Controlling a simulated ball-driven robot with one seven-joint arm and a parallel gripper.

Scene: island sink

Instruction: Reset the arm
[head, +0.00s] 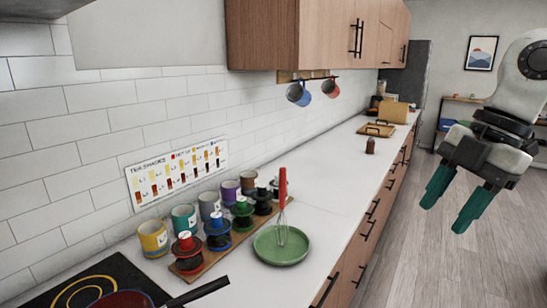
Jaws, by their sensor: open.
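My gripper (457,206) is at the right of the head view, at the end of my white and black arm. Its two teal fingers point down and to the left, with a clear gap between them. It is open and nothing is between the fingers. It hangs in the air over the wooden floor, to the right of the counter and apart from it. The upper part of my arm runs out of the picture at the right edge.
The white counter (325,210) holds a green plate (270,252) with a red-handled whisk (283,195), several cups and spools on a wooden board, and a dark pan (125,299) on the stove. Wooden cabinets (335,35) hang above. The floor (440,270) below my gripper is clear.

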